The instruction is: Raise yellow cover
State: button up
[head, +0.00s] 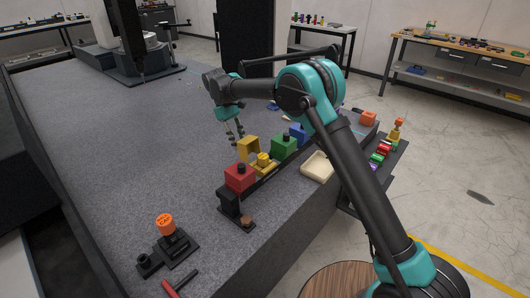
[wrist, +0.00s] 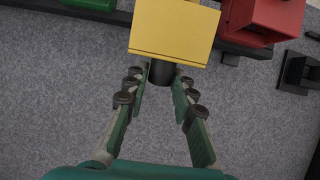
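The yellow cover (head: 248,146) stands tipped up on the rail between the red and green covers, its hollow side facing a yellow knobbed piece (head: 263,160). In the wrist view the yellow cover (wrist: 174,30) fills the top centre, with its black knob (wrist: 161,73) pointing toward my gripper (wrist: 161,78). My gripper's fingers are spread, one on each side of the knob, with small gaps visible. In the head view my gripper (head: 235,133) is just left of and above the cover. Whether a fingertip touches the knob is unclear.
The red cover (head: 240,177) and green cover (head: 284,146) sit close on either side, with a blue one (head: 298,131) beyond. A cream tray (head: 317,167) lies right of the rail. An orange-topped fixture (head: 166,226) stands at the front. The granite left of the rail is clear.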

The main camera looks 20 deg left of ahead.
jog(key=shift+o, duration=1.4)
jog(key=shift+r, duration=0.1)
jog(key=shift+v, duration=2.95)
jog(key=shift+r, duration=0.1)
